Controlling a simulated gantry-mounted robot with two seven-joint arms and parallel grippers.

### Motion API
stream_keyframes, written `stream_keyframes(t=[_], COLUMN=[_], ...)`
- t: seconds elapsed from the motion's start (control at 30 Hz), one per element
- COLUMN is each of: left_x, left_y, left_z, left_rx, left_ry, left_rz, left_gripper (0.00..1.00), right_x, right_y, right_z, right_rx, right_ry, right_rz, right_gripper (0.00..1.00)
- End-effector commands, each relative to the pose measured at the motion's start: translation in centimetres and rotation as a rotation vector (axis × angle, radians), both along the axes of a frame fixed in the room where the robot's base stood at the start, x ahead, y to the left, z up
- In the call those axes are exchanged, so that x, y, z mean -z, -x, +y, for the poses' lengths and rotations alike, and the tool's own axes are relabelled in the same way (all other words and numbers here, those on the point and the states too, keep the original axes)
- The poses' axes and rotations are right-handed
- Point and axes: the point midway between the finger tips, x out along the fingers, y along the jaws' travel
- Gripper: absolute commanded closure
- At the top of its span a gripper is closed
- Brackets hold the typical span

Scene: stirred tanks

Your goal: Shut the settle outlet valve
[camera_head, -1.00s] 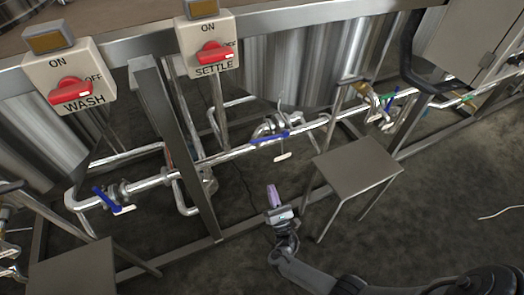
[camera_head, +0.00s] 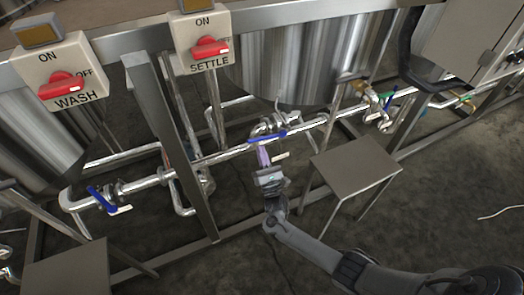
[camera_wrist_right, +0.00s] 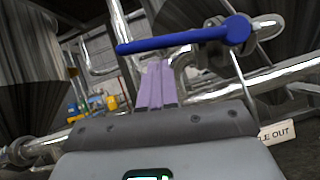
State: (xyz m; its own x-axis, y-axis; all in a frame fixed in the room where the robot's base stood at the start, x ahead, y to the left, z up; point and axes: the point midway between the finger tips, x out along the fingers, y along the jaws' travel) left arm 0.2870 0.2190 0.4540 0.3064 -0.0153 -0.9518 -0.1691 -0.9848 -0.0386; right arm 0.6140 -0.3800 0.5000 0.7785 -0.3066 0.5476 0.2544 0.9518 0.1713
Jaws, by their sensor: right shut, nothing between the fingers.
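The settle outlet valve has a blue lever handle (camera_head: 268,136), which lies roughly along the steel pipe in the head view. In the right wrist view the blue handle (camera_wrist_right: 180,41) spans the upper middle, beyond my fingers. A white tag (camera_wrist_right: 276,132) reading "LE OUT" hangs by it; the tag (camera_head: 281,156) is also in the head view. My right gripper (camera_head: 263,157) is shut and empty, just below the handle. Its purple fingers (camera_wrist_right: 156,85) point toward the handle's underside. I cannot tell whether they touch it. My left gripper is not in view.
A grey step-like platform (camera_head: 347,174) stands right of my right gripper. A slanted steel post (camera_head: 181,140) stands to the left. The SETTLE switch box (camera_head: 203,41) and WASH switch box (camera_head: 65,75) are above. Another blue-handled valve (camera_head: 101,199) is at lower left.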

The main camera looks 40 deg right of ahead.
Motion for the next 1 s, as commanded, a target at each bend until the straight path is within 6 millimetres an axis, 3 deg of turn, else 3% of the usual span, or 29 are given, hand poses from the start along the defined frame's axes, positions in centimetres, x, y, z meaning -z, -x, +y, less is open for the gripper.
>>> stream_keyframes(t=[0.23, 0.67, 1.0], left_x=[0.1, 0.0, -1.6], left_y=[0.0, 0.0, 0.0], left_z=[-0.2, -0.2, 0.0], left_rx=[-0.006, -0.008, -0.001], left_ry=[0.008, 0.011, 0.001], left_rz=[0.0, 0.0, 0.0], left_gripper=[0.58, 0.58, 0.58], right_x=[-1.2, -1.3, -2.0], right_y=[-0.2, -0.1, 1.2], right_z=[-0.3, -0.3, -0.6], right_rx=[0.0, 0.0, 0.007], right_ry=[0.0, -0.002, -0.051], right_rz=[0.0, 0.001, -0.013], right_gripper=[1.0, 1.0, 1.0])
